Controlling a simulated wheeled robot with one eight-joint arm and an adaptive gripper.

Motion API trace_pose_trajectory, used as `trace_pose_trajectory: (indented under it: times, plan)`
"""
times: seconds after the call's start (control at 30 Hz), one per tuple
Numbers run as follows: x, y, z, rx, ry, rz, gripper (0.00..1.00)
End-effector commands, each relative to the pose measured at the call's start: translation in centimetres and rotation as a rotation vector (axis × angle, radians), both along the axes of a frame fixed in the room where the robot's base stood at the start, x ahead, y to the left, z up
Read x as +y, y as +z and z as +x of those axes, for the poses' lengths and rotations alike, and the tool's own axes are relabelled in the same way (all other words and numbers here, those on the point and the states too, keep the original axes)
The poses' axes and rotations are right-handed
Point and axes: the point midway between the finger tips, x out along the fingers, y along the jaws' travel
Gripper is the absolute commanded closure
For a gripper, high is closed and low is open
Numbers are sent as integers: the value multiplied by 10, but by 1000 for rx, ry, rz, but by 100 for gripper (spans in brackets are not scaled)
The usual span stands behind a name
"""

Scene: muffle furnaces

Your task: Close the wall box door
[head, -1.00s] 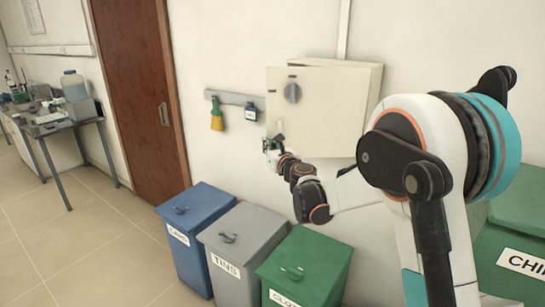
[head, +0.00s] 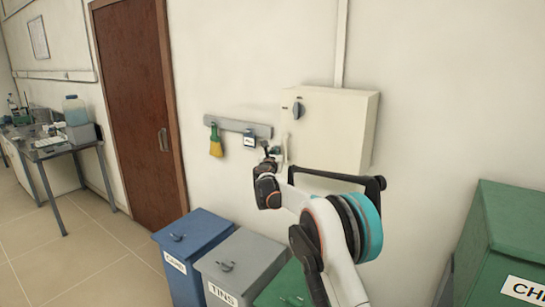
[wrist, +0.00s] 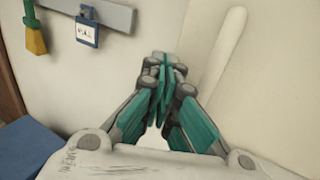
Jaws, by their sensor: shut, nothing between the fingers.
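The cream wall box (head: 350,125) is on the wall at the picture's middle. Its door (head: 322,125) lies flush or nearly flush with the body; I see no clear gap in the head view. A dark round knob (head: 297,109) is at the door's upper left. The pale bar handle (head: 285,148) is at the left edge and shows in the wrist view (wrist: 222,50). My gripper (head: 268,150) is shut and empty, just left of the handle. In the wrist view its teal fingers (wrist: 163,72) are together; whether they touch the door is unclear.
A rail (head: 238,126) with a brush (head: 215,143) and a padlock-like tag (head: 249,139) hangs left of the box. Blue (head: 195,240), grey (head: 245,262) and green bins stand below. A larger green bin (head: 510,235) is at right.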

Motion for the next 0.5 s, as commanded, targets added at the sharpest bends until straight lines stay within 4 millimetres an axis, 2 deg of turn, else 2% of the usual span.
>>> trace_pose_trajectory:
  times: [0.2,0.5]
  plan:
    - [-7,0,11,0,-38,0,100]
    - [-11,1,15,0,-52,-1,100]
